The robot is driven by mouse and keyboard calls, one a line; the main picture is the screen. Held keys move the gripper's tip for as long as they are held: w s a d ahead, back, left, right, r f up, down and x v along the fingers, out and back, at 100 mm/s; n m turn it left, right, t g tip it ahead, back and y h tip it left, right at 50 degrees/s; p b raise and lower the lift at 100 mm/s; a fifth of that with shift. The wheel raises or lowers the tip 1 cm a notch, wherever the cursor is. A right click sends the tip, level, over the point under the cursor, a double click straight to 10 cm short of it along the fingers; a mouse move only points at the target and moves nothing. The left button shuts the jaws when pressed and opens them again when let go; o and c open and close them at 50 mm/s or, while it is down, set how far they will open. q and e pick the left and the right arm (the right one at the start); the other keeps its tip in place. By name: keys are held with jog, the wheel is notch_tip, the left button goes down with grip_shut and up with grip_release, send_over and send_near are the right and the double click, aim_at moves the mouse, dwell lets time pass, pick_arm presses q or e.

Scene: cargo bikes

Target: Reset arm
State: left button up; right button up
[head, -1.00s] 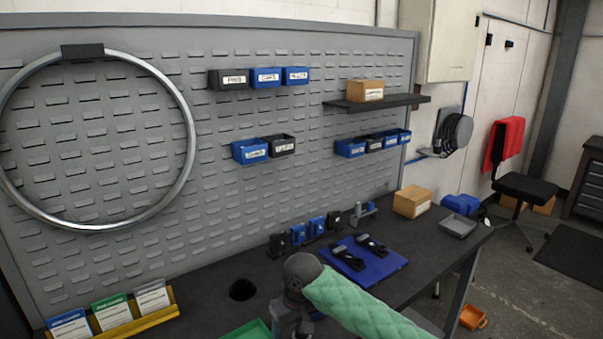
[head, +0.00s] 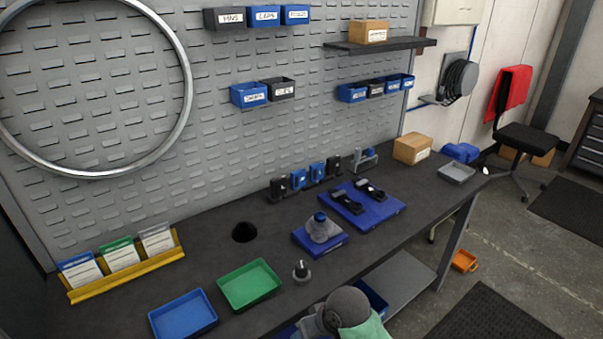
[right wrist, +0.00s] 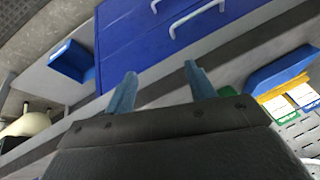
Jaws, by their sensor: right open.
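My right arm shows at the bottom of the head view as a grey joint with a green padded sleeve, low in front of the workbench (head: 205,262). Its fingers are hidden there. In the right wrist view my right gripper (right wrist: 160,90) is open, its two blue-grey fingers apart with nothing between them. Beyond the fingers are blue drawers (right wrist: 135,45) with pale handles. My left gripper is not in view.
On the bench are a blue tray (head: 183,314), a green tray (head: 249,285), a small dark knob-like part (head: 301,270), a grey part on a blue block (head: 320,232), and a blue mat (head: 385,211) with two black parts. A cardboard box (head: 412,149) stands farther right.

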jog(key=s+d+f+m+t+h, duration=0.1)
jog(key=s+d+f+h, duration=0.15)
jog(key=s+d, duration=0.7)
jog(key=s+d+f+m+h, duration=0.2)
jog(key=s+d+f, duration=0.2)
jog(key=s+d, duration=0.55)
notch_tip(320, 180, down, 27)
jog(key=w+a+g, duration=0.1)
jog(key=w, duration=0.2)
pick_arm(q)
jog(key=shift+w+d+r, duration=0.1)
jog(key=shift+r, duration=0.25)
pick_arm(e)
jog(key=s+f, duration=0.4)
jog(key=f, duration=0.6)
jog(key=s+f, duration=0.4)
jog(key=f, duration=0.7)
jog(key=shift+s+a+g, duration=0.2)
jog(key=shift+s+g, duration=0.1)
jog(key=shift+g, duration=0.1)
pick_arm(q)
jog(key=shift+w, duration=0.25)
pick_arm(e)
jog(key=shift+y, duration=0.25)
